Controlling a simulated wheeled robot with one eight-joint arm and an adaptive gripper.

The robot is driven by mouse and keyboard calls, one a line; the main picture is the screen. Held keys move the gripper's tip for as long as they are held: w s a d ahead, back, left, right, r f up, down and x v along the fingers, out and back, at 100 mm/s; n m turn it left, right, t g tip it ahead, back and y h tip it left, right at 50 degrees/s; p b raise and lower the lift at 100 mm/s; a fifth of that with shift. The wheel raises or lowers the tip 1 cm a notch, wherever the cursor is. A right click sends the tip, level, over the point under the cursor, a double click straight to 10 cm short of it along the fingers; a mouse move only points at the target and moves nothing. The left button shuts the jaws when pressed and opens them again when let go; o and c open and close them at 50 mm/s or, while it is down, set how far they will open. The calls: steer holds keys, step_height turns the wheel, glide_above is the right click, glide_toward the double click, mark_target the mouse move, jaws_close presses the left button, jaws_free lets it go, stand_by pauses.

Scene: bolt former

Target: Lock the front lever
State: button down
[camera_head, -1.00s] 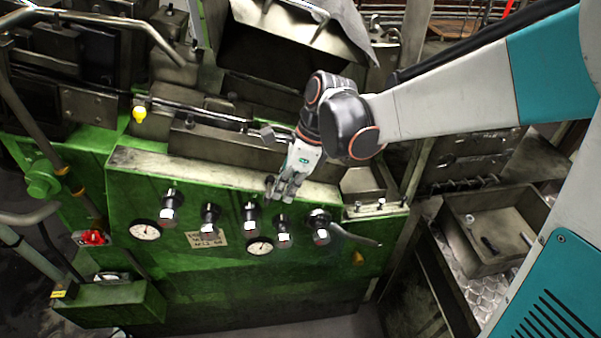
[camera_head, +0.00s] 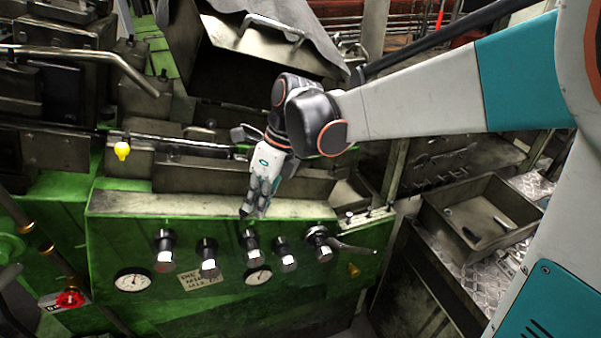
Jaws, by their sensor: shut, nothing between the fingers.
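A grey lever (camera_head: 350,247) sticks out to the right from a round hub at the right end of the knob row on the green machine's front panel. It slopes slightly down toward its tip. My gripper (camera_head: 246,211) is shut and empty, pointing down at the ledge above the panel. In the picture it is left of the lever and apart from it, just above the middle knob. Whether it touches the ledge or that knob I cannot tell.
Several black-and-silver knobs (camera_head: 207,257) stick out of the panel, with a left gauge (camera_head: 132,280) and a right gauge (camera_head: 258,275) among them. A red knob (camera_head: 70,298) is at lower left. A metal tray (camera_head: 440,222) stands at right. A yellow knob (camera_head: 122,150) is at upper left.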

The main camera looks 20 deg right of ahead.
steer(key=shift+w+a+r, duration=0.1)
steer(key=shift+a, duration=0.35)
stand_by(0.3)
stand_by(1.0)
